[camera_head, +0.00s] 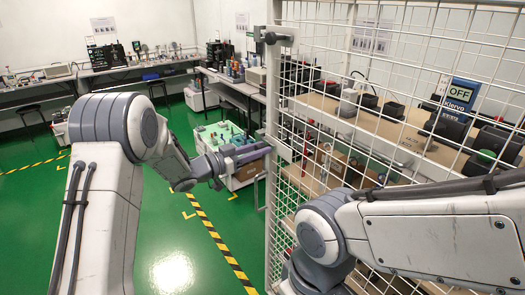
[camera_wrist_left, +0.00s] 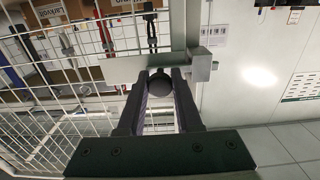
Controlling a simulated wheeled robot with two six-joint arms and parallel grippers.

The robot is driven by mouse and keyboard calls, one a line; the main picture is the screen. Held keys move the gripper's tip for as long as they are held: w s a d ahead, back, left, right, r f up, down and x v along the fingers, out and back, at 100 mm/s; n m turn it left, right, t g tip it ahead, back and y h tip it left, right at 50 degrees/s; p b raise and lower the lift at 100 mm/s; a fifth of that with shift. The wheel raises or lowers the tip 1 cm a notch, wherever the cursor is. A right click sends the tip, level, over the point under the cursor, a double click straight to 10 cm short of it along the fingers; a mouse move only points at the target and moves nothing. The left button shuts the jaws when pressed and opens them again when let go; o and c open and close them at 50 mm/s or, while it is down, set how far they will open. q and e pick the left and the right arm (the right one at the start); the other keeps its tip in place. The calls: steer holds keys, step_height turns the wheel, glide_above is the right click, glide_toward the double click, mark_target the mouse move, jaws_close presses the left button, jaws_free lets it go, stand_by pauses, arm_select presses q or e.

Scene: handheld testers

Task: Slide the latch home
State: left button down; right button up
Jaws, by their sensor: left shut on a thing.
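A wire-mesh cage door (camera_head: 330,60) stands at the right, with a pale metal latch plate (camera_head: 284,151) on its upright edge post. My left gripper (camera_head: 263,150) reaches the latch from the left at mid-height. In the left wrist view, its two dark fingers (camera_wrist_left: 160,84) are shut on a round dark knob (camera_wrist_left: 159,83) of the latch. A grey metal block (camera_wrist_left: 200,64) sits just right of the fingertips there. How far the bolt sits in the block cannot be told. My right gripper is out of view; only its arm shows.
The green floor (camera_head: 180,250) is open at left.

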arm_select(q)
steer(key=c, duration=0.6)
jaws_free()
steer(key=shift+w+a, duration=0.25)
steer(key=shift+w, duration=0.1)
steer(key=shift+c, duration=0.2)
steer(key=shift+o, duration=0.3)
steer(key=shift+d, duration=0.15)
steer(key=shift+s, duration=0.1)
steer(key=b+v, duration=0.2)
steer(key=v, duration=0.8)
steer(key=shift+s, duration=0.2)
steer(key=shift+r, duration=0.1)
